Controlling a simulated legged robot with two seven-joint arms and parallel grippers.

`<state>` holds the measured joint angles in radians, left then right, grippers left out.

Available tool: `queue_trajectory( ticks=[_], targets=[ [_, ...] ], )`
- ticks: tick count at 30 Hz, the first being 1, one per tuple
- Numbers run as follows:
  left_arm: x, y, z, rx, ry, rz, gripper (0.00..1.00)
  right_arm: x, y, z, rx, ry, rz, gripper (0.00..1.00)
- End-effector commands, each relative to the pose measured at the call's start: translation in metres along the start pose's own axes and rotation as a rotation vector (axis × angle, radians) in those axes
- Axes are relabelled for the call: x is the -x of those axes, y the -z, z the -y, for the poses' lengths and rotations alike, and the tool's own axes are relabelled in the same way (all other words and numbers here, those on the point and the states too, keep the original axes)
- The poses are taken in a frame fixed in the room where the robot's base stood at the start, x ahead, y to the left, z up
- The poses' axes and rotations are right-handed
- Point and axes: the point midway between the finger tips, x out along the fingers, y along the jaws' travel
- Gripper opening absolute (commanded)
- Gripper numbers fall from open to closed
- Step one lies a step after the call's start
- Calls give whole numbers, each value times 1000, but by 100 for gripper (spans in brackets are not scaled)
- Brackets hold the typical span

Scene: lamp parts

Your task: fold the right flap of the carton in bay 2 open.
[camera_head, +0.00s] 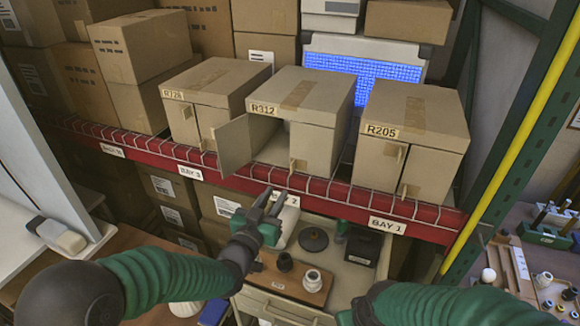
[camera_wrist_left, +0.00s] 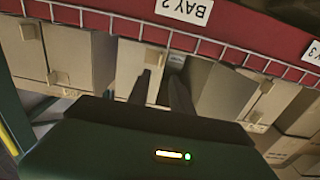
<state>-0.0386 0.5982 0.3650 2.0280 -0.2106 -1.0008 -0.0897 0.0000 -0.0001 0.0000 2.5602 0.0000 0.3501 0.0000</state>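The bay 2 carton R312 (camera_head: 302,98) stands on the shelf in the middle. Its left flap (camera_head: 234,146) is swung out to the left, and part of the inside shows. Its right flap (camera_head: 312,150) is closed, with a small tab (camera_head: 297,164) near its left edge. My left gripper (camera_head: 272,199) is in front of the shelf edge, below the carton, open and empty. In the left wrist view, which is upside down, its fingers (camera_wrist_left: 160,92) are apart below the right flap's tab (camera_wrist_left: 151,57) in the picture. My right arm enters at the lower right; its fingertips are not clear.
Closed cartons R326 (camera_head: 213,93) and R205 (camera_head: 414,130) stand on either side. A red shelf beam (camera_head: 340,195) with a wire lip runs along the front. Below it, a cart (camera_head: 345,284) carries lamp parts. A green post with a yellow strip is at right.

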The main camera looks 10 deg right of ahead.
Motion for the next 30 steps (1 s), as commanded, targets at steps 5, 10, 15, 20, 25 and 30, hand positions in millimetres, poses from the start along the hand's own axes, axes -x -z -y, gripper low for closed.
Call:
queue_trajectory(
  ticks=[5,10,15,20,25,30],
  targets=[
    [-48,4,0,2,0,2,26,23,6,0,0,0,0,0],
    [-87,3,-1,0,1,2,26,38,9,0,0,0,0,0],
    [-108,2,-1,-1,0,2,26,43,10,0,0,0,0,0],
    [-114,0,0,-1,1,2,26,44,10,0,0,0,0,0],
    [-114,0,0,-1,1,2,26,43,10,0,0,0,0,0],
    [-114,0,0,-1,1,2,4,43,10,0,0,0,0,0]
  ],
)
